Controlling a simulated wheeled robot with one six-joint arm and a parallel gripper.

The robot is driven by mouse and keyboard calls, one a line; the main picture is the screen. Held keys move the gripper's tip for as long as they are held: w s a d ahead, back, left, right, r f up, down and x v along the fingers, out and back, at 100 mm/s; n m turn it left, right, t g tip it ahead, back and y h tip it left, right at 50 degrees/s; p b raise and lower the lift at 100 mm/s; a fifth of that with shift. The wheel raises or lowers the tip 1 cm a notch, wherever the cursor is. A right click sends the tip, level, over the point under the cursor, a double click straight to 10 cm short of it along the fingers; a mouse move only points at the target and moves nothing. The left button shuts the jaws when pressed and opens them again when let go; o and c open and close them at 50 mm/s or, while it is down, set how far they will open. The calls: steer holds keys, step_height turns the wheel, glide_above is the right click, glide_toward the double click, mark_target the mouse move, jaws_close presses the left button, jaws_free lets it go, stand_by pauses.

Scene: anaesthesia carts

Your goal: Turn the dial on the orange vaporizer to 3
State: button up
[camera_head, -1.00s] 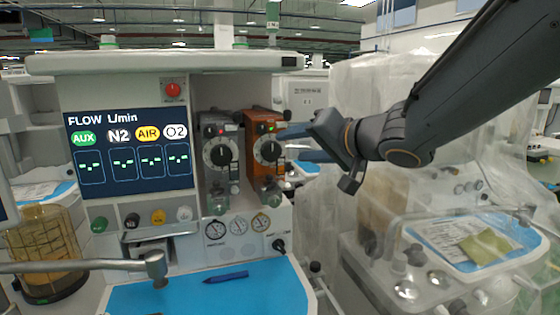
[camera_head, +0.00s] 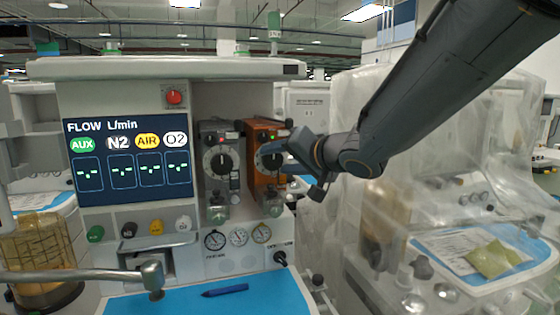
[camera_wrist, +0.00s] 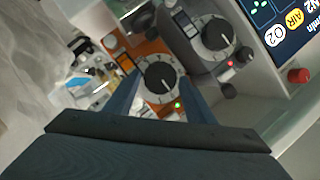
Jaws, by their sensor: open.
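The orange vaporizer (camera_head: 262,137) stands on the front of the anaesthesia machine, right of a grey vaporizer (camera_head: 212,135). Its black dial (camera_wrist: 159,83) shows in the wrist view, with a white pointer mark and a pale scale ring around it. In the head view the dial (camera_head: 266,158) is partly covered by my gripper (camera_head: 278,153). My gripper is open, and in the wrist view its blue fingers (camera_wrist: 160,95) lie to either side of the dial. I cannot tell whether they touch it. The scale numbers are too small to read.
The grey vaporizer's dial (camera_wrist: 216,34) is close beside the orange one. A flow screen (camera_head: 128,158) and a red button (camera_head: 174,97) are farther left. Gauges (camera_head: 238,237) and a blue worktop (camera_head: 215,292) with a pen lie below. A plastic-covered cart (camera_head: 440,190) stands at right.

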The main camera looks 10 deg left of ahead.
steer(key=shift+c, duration=0.3)
steer(key=c, duration=0.7)
steer(key=shift+c, duration=0.2)
